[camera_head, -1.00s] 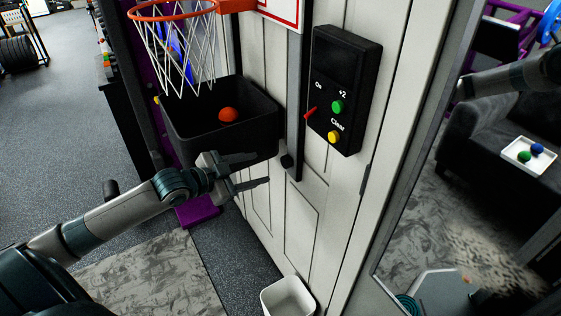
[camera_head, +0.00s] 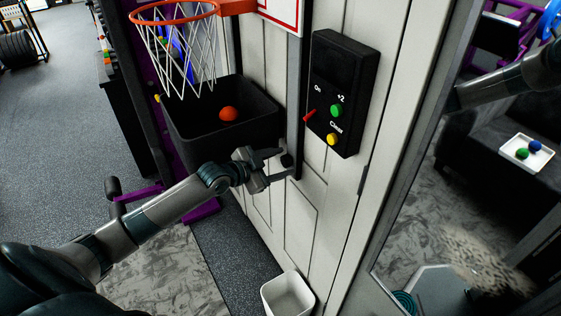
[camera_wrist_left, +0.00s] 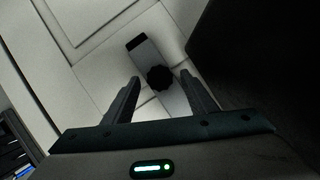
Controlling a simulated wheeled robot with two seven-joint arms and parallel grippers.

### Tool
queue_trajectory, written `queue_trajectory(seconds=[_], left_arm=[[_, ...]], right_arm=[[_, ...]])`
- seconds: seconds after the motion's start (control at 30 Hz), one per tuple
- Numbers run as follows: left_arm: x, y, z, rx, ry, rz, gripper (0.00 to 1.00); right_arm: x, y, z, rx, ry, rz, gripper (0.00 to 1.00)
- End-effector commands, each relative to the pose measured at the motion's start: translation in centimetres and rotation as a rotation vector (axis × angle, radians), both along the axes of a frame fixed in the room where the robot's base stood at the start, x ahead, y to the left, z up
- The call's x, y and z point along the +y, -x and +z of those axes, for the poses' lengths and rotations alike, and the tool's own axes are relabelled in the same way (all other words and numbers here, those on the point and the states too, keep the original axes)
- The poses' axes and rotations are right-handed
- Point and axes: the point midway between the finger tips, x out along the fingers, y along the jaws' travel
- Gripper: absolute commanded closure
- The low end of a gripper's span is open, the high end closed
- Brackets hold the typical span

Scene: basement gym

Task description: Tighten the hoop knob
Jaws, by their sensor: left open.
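The hoop knob (camera_head: 287,160) is a small black knob near the lower end of the grey hoop post (camera_head: 296,110). In the left wrist view the knob (camera_wrist_left: 159,79) is round with a scalloped rim and shows just beyond the fingertips, between their lines. My left gripper (camera_head: 281,164) is open, with its fingertips close to the knob in the head view. In the left wrist view the open fingers of the gripper (camera_wrist_left: 162,86) point toward the knob with nothing between them. I cannot tell whether a finger touches it. My right gripper is not in view.
A black bin (camera_head: 190,143) with an orange ball (camera_head: 229,114) stands beside the post, under the orange hoop (camera_head: 172,14). A black scoreboard box (camera_head: 345,70) with a red switch and buttons hangs to the right. A white bin (camera_head: 288,295) stands below.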

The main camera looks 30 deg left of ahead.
Motion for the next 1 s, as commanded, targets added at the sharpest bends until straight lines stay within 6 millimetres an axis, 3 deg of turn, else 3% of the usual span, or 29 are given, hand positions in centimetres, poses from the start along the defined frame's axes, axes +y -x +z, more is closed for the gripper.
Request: queue_trajectory(seconds=[0.17, 0.37, 0.67, 1.0], left_arm=[[0.00, 0.00, 0.00, 0.000, 0.000, 0.000, 0.48], [0.01, 0.01, 0.01, 0.000, 0.000, 0.000, 0.89], [-0.06, 0.06, -0.04, -0.020, -0.036, 0.001, 0.89], [-0.27, 0.17, -0.30, -0.132, -0.225, 0.000, 0.89]], right_arm=[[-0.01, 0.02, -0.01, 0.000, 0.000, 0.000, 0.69], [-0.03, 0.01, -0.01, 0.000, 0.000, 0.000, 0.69], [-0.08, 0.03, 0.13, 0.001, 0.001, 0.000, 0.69], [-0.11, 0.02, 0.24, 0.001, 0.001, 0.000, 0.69]])
